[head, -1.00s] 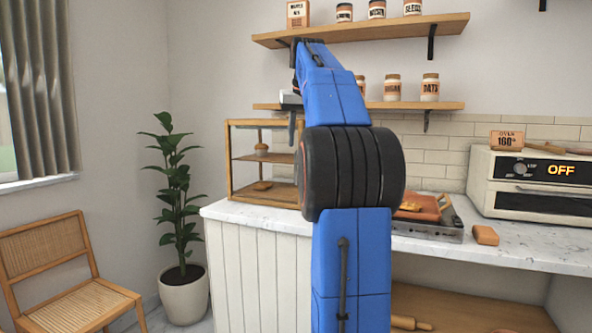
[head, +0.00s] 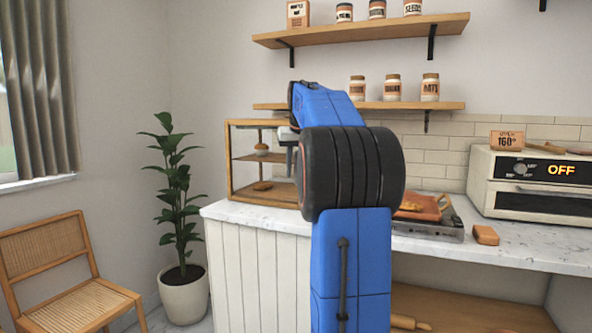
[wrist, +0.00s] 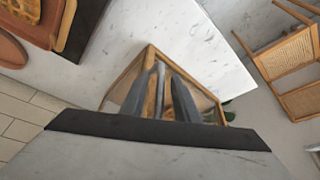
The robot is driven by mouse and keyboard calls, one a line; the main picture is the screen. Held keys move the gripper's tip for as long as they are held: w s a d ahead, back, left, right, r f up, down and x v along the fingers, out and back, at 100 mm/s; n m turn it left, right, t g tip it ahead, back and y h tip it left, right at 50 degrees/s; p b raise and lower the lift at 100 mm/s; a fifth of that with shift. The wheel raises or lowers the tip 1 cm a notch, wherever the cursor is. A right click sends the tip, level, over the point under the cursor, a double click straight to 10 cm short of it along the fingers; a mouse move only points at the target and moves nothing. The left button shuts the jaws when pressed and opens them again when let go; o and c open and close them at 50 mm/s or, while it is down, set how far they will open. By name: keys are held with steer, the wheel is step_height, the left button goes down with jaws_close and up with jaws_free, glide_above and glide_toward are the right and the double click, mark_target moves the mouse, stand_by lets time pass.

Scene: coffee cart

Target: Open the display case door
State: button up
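The display case (head: 229,170) is a wooden-framed box with shelves and a few baked goods, standing on the left end of the counter. My arm hides its right side in the head view. My gripper (head: 289,168) points down in front of the case's right part. In the wrist view, my gripper (wrist: 164,72) has its two grey fingers apart, over the case's wooden frame (wrist: 126,74). A thin grey bar shows between the fingers; I cannot tell whether it is the door handle or whether they touch it. The door's state is not clear.
The marble counter (head: 255,215) runs to the right, with a tray of baked goods on a dark appliance (head: 435,232) and an oven (head: 535,195). Shelves with jars hang above. A potted plant (head: 178,220) and a chair (head: 70,275) stand at the left.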

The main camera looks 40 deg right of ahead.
jaws_close()
steer(key=shift+a, duration=0.1)
